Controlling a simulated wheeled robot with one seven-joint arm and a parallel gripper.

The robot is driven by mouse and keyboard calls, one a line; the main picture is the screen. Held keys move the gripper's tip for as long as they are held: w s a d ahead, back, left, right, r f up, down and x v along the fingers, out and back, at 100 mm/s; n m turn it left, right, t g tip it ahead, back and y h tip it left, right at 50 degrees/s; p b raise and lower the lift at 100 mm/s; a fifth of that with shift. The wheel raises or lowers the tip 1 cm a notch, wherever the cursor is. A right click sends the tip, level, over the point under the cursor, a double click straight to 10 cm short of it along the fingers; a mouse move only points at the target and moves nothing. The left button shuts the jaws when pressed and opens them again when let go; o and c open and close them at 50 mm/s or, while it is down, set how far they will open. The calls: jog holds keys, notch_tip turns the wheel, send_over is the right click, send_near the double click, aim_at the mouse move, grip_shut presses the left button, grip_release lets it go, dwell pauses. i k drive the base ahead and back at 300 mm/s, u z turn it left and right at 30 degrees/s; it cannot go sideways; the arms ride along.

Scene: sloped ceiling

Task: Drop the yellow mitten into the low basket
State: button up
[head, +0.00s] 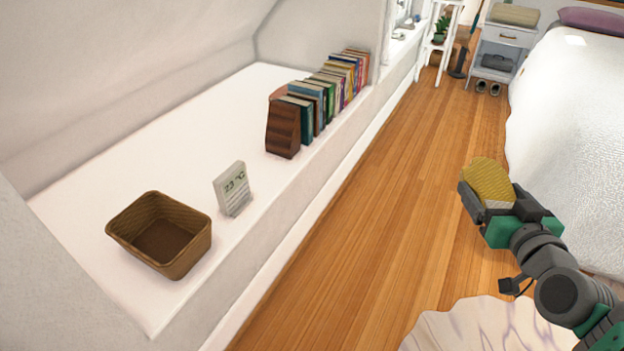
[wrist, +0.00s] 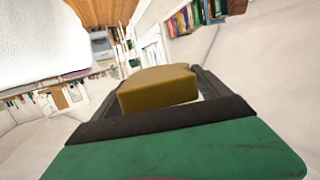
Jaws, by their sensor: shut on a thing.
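The low basket (head: 190,262) is brown and woven, and it stands empty on the white ledge at the lower left of the head view. The yellow mitten (head: 489,183) is held in my gripper (head: 484,200), which is shut on it. My gripper is over the wooden floor beside the bed, far to the right of the basket. In the wrist view the mitten (wrist: 157,90) sits between the two dark fingers of my gripper (wrist: 160,95). The basket is not seen in the wrist view.
A row of books (head: 330,90) with a dark wooden bookend (head: 283,128) runs along the ledge (head: 110,190). The bed (head: 570,110) is at the right. The wooden floor (head: 370,220) between is clear.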

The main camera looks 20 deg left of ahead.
aim_at(170, 247)
jog(key=i, duration=1.2)
jog(key=u, duration=3.85)
